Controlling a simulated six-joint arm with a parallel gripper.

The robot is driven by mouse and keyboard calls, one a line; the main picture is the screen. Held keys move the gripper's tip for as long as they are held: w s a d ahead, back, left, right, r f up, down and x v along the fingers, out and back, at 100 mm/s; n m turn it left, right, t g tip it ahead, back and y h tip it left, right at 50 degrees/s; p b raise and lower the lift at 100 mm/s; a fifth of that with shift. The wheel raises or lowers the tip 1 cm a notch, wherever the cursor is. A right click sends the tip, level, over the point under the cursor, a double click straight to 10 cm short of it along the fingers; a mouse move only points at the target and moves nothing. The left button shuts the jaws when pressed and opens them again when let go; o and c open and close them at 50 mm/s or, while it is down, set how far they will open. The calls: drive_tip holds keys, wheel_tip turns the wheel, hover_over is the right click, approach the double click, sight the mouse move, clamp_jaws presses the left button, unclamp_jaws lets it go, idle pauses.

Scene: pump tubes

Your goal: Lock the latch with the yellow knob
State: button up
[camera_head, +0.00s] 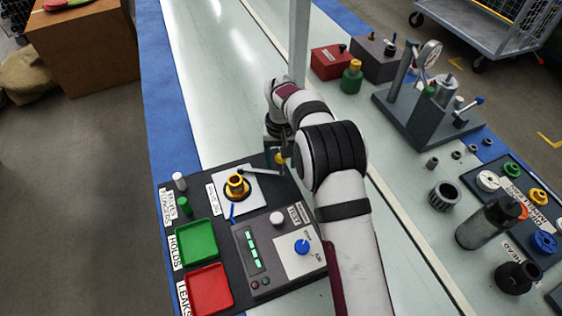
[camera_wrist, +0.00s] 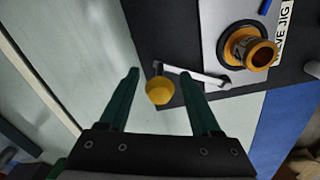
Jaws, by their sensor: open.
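The yellow knob (camera_wrist: 160,90) sits at the end of a pale latch lever (camera_wrist: 195,74) in the wrist view. The lever reaches from the knob to a pivot beside the orange valve fitting (camera_wrist: 247,48), which sits in the valve jig. In the head view the knob (camera_head: 281,158) shows at the left side of my wrist, and the fitting (camera_head: 237,186) stands upright in its jig. My gripper (camera_wrist: 160,84) is open, with its two dark green fingers on either side of the knob and gaps to both. In the head view my arm hides most of the gripper.
A control box with a blue dial (camera_head: 302,246) stands in front of the jig. A green tray (camera_head: 196,242) and a red tray (camera_head: 208,289) lie to the left. A gauge stand (camera_head: 425,110) and several loose parts are on the right. Bench surface beyond the jig is clear.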

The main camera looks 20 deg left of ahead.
drive_tip(key=shift+f, duration=0.55)
clamp_jaws()
idle(1.0)
